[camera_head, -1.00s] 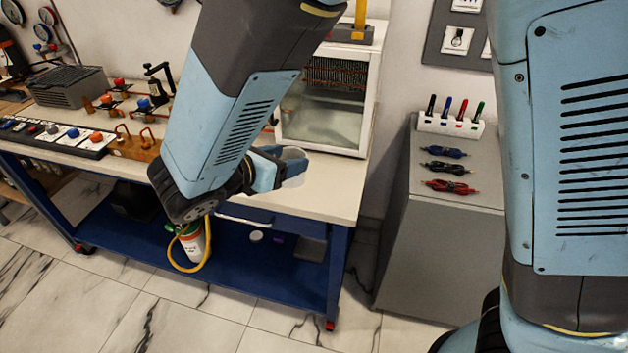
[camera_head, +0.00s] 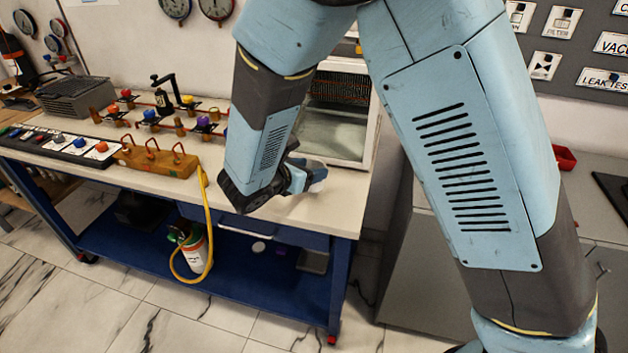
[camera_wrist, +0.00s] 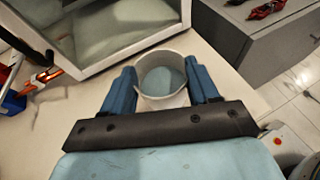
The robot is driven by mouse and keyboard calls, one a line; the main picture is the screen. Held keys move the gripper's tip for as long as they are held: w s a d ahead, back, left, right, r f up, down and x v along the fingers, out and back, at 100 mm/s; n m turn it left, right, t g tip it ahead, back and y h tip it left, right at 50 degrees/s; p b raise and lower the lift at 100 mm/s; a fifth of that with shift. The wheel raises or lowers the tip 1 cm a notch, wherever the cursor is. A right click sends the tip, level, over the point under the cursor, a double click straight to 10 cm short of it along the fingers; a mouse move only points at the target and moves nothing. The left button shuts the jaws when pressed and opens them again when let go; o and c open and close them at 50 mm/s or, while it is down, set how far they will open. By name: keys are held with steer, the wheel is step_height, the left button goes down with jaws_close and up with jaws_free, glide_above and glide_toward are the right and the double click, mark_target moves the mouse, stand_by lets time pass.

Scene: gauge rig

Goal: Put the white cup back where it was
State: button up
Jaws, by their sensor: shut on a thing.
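The white cup (camera_wrist: 163,100) is upright between the two blue fingers of my gripper (camera_wrist: 163,88) in the wrist view. The fingers are shut on its sides. A round bluish-grey surface shows inside the cup. In the head view my gripper (camera_head: 306,178) is over the right part of the white bench top (camera_head: 310,212), in front of the glass-fronted case, and a small pale part of the cup (camera_head: 318,184) shows beside it. I cannot tell whether the cup touches the bench top.
The glass-fronted case (camera_head: 338,125) stands close behind the gripper. A wooden block with red hooks (camera_head: 155,157) and a yellow hose (camera_head: 206,215) are to the left. A grey cabinet (camera_head: 415,265) stands right of the bench, across a gap. Bench top around the cup is clear.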

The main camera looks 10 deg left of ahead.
steer(key=shift+w+f, duration=0.25)
steer(key=shift+f, duration=0.1)
steer(key=shift+w+f, duration=0.1)
steer(key=shift+f, duration=1.45)
steer(key=o, duration=1.5)
steer(key=shift+o, duration=0.2)
steer(key=v, duration=1.2)
steer(key=shift+f, duration=0.1)
